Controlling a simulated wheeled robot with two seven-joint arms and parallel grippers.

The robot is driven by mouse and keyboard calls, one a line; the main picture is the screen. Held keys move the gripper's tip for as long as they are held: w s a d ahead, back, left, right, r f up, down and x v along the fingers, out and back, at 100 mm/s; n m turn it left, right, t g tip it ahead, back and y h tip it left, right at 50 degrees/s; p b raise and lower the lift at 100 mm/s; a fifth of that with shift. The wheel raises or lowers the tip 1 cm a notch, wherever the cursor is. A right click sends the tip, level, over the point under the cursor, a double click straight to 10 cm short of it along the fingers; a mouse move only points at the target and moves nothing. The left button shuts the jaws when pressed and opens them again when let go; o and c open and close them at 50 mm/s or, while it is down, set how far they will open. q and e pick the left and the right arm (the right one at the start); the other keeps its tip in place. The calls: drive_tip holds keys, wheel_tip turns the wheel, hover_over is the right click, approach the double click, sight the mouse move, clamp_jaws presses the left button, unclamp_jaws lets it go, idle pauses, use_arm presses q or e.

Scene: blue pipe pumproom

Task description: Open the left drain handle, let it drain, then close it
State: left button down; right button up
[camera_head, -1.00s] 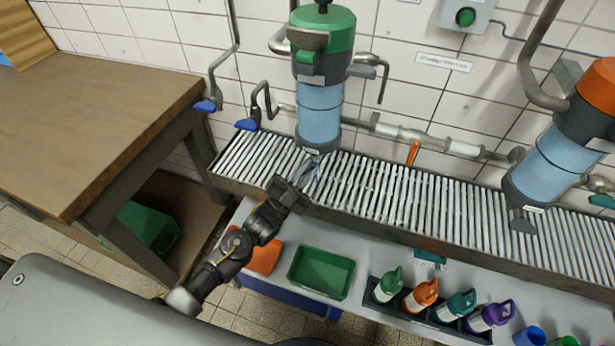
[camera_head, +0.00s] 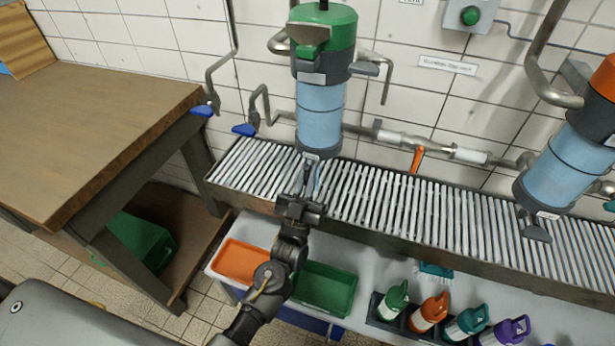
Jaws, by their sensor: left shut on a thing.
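The left filter vessel (camera_head: 320,112) has a green top and a clear blue body and stands above the slatted drain grate. My left gripper (camera_head: 312,178) is at the underside of this vessel, shut on the left drain handle. The handle is mostly hidden by the fingers, and its exact angle cannot be told. No flowing water can be made out below the vessel. My right gripper is not in view.
The slatted grate (camera_head: 390,200) runs along the wall. The right filter vessel (camera_head: 565,168) has its own grey drain handle (camera_head: 535,229). An orange pipe lever (camera_head: 417,159) and blue-handled valves (camera_head: 243,130) are nearby. Trays and bottles stand below.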

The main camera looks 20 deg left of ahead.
sight(306, 183)
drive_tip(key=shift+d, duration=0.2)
use_arm(q)
drive_tip(key=c, duration=1.8)
unclamp_jaws()
drive_tip(key=shift+f, duration=0.1)
